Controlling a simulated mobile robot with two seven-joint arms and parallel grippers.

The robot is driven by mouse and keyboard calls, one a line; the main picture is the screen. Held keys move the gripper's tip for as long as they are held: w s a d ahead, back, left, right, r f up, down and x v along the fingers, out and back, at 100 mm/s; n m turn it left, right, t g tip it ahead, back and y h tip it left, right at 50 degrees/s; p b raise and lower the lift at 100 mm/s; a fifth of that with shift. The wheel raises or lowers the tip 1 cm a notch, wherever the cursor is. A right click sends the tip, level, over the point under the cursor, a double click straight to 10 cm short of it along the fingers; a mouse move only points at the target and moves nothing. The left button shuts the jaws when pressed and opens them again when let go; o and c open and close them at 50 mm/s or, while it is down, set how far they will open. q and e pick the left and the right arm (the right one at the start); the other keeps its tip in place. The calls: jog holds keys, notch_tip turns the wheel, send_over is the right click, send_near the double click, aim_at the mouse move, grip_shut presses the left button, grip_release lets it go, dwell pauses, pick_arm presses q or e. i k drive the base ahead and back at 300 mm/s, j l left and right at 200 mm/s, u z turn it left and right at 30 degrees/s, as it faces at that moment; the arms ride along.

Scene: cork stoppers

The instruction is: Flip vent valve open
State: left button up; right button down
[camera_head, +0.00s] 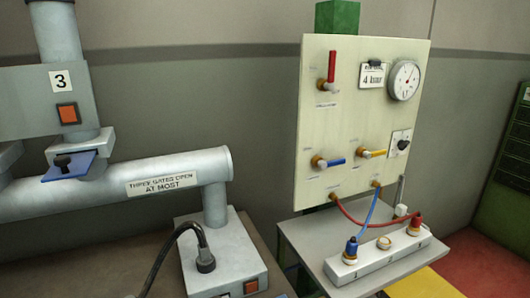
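A cream valve panel (345,120) stands upright at the right of the head view. A red lever valve (331,68) near its top left has its handle pointing up. A blue lever valve (331,162) lower left has its handle pointing right. A yellow lever valve (373,153) beside it also has its handle pointing right. The small labels by the valves are too small to read, so I cannot tell which is the vent valve. Neither of my grippers is in view.
The panel carries a round gauge (404,80), a "4 bar" card (373,76) and a black knob (403,144). Red and blue hoses run to a white block (375,262) on a grey table (300,235). A large pipe (105,185) and a grey box (222,260) stand left.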

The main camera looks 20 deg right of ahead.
aim_at(366, 155)
jog(key=z, duration=1.3)
jog(key=i+l, duration=0.15)
jog(key=l, duration=0.25)
jog(key=i+l+u, duration=0.1)
jog(key=l, duration=0.25)
jog(key=i+l+u, duration=0.1)
jog(key=i+l, duration=0.15)
jog(key=l, duration=0.15)
jog(key=i+l, duration=0.15)
jog(key=l, duration=0.25)
jog(key=i+l+u, duration=0.1)
jog(key=l, duration=0.3)
jog(key=i+l, duration=0.2)
jog(key=l, duration=0.25)
jog(key=i+l+u, duration=0.15)
jog(key=l, duration=0.25)
